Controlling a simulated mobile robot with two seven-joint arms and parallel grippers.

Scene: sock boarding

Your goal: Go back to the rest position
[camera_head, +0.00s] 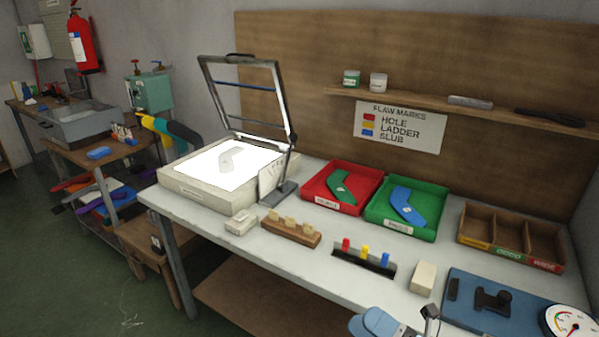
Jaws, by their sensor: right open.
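My right gripper (405,327) shows only in part at the bottom edge of the head view, in front of the table's front edge. Its jaws are open, and I see nothing held between them. It is apart from the objects on the white table (290,233). My left gripper is out of view. A pale grey sock shape (230,160) lies on the lit panel (205,168), whose hinged frame (245,95) stands raised. A green sock shape lies in the red tray (318,183) and a blue one in the green tray (429,231).
A wooden divided box (512,238), a holder with red, yellow and blue markers (364,258), a wooden peg block (290,232) and a beige block (423,278) stand on the table. A blue board (465,310) and a dial gauge (570,323) are at the right front.

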